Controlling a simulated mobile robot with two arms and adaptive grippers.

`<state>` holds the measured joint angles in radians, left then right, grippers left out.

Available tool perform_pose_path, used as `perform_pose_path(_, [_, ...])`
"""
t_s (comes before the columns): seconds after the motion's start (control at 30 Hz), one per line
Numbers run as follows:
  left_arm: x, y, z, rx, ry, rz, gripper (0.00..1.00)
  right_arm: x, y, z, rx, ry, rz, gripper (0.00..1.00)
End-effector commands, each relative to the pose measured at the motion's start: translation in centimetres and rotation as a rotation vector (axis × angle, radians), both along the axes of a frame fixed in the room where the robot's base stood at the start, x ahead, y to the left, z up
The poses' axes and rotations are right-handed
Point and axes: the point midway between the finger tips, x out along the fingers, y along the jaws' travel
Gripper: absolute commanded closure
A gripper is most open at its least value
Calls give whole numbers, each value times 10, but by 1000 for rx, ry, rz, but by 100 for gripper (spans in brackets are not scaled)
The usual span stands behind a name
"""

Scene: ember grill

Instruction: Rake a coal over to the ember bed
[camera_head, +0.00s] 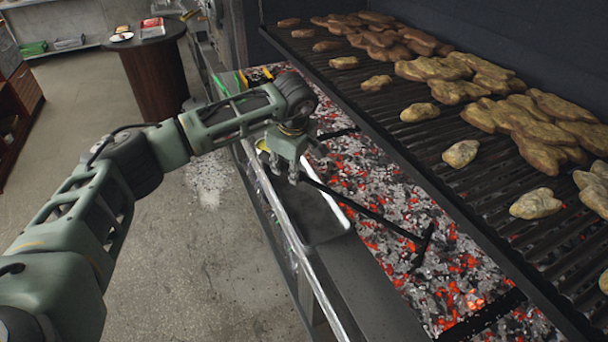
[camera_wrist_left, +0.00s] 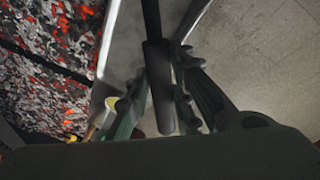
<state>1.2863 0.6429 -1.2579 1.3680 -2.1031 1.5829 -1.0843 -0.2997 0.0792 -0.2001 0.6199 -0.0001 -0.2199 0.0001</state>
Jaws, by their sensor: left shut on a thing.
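My left gripper (camera_head: 294,172) is shut on the handle of a dark rake, above a pale metal tray at the front edge of the grill. The rake (camera_head: 362,208) reaches right over the ember bed, and its crosswise head (camera_head: 424,246) is at the glowing coals. In the left wrist view, the dark rake handle (camera_wrist_left: 158,85) runs between the fingers of the left gripper (camera_wrist_left: 160,92). The ember bed (camera_head: 375,185) is a long strip of grey and red glowing coals; it also shows in the left wrist view (camera_wrist_left: 45,60). I cannot single out one coal. My right gripper is not in view.
A grill grate (camera_head: 460,200) with many browned food pieces lies beyond the embers. The metal tray (camera_head: 330,236) sits under my left gripper. Dark crossbars (camera_head: 485,318) divide the ember bed. A round dark table (camera_head: 155,65) stands at the back left. Open floor lies left.

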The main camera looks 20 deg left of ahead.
Motion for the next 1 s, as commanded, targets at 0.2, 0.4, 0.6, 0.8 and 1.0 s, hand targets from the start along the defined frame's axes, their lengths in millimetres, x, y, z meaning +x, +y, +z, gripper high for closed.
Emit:
perform_pose_path(0.2, [6, 32, 8, -3, -5, 4, 100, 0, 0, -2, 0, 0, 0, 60])
perform_pose_path(0.4, [11, 58, 13, -3, -4, 4, 100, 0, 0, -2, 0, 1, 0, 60])
perform_pose_path(0.6, [12, 66, 15, -4, -3, 0, 100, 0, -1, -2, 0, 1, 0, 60])
perform_pose_path(0.8, [12, 66, 15, -3, -4, 0, 100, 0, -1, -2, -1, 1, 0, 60])
perform_pose_path(1.0, [12, 66, 15, -3, -3, 0, 100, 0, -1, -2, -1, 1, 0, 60])
